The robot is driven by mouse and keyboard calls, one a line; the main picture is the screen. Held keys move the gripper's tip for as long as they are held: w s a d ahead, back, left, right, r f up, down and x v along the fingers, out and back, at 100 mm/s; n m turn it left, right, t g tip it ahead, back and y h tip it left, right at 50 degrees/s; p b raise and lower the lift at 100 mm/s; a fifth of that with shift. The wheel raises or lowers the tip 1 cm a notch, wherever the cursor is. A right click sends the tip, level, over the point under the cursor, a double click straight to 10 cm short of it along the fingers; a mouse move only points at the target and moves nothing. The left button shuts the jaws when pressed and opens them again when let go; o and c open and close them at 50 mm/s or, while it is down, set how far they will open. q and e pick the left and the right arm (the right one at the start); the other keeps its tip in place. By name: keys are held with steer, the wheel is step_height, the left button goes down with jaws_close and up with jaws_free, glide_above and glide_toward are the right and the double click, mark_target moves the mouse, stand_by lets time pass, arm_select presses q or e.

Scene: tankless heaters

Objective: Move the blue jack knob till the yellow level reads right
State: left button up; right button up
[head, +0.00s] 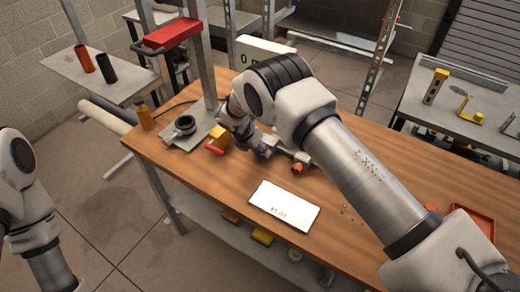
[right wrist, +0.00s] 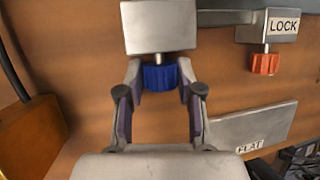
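The blue jack knob (right wrist: 160,77) sits under a grey metal block (right wrist: 158,27) in the right wrist view. My right gripper (right wrist: 161,80) has one finger on each side of the knob, and both fingertips appear to touch it. In the head view my right gripper (head: 263,151) is low over the table, and the arm hides much of the jack. A yellow block (head: 220,136) stands left of the gripper; I cannot tell whether it is the level. No level reading is legible. My left arm shows at the left edge, its gripper out of view.
An orange knob (right wrist: 264,64) hangs under a LOCK label. A plate marked FLAT (right wrist: 252,130) lies near it. A white panel (head: 284,206) lies on the wooden table (head: 350,240). A red tray (head: 472,226) is at right.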

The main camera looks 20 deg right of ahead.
stand_by(0.3)
steer(key=shift+s+t+y, duration=0.1)
steer(key=shift+t+y, duration=0.2)
steer(key=shift+d+f+t+y+b, duration=0.15)
steer(key=shift+t+y+b, duration=0.25)
steer(key=shift+t+b, duration=0.15)
steer(key=t+b, duration=0.1)
steer(key=b, duration=0.4)
steer(key=m+t+y+b, duration=0.1)
steer(key=b, duration=0.4)
steer(key=t+y+b, duration=0.1)
steer(key=b, duration=0.3)
steer(key=shift+s+d+f+b, duration=0.1)
steer(key=shift+s+f+b, duration=0.2)
steer(key=shift+b, duration=0.1)
steer(key=shift+r+t+y+b, duration=0.25)
steer(key=shift+t+y+b, duration=0.1)
steer(key=shift+b, duration=0.25)
steer(key=shift+r, duration=0.15)
